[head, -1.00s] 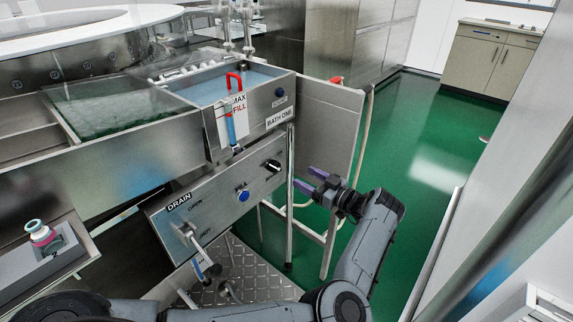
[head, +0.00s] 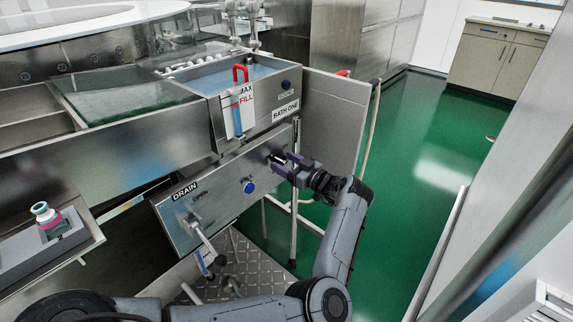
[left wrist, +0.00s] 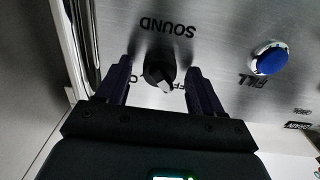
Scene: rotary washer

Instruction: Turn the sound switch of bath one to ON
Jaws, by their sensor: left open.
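The sound switch (left wrist: 160,76) is a dark round knob with a pale pointer on a steel panel, under an upside-down SOUND label in the left wrist view. Its pointer tilts toward the lower right, where the letters FF show; an O shows at the left. My left gripper (left wrist: 163,66) is open, with one purple finger on each side of the knob. In the head view my left gripper (head: 282,162) is at the right end of the panel (head: 222,190) and mostly hides the switch. Contact with the knob cannot be told. My right gripper is not in view.
Green floor (head: 420,140) is clear at the right.

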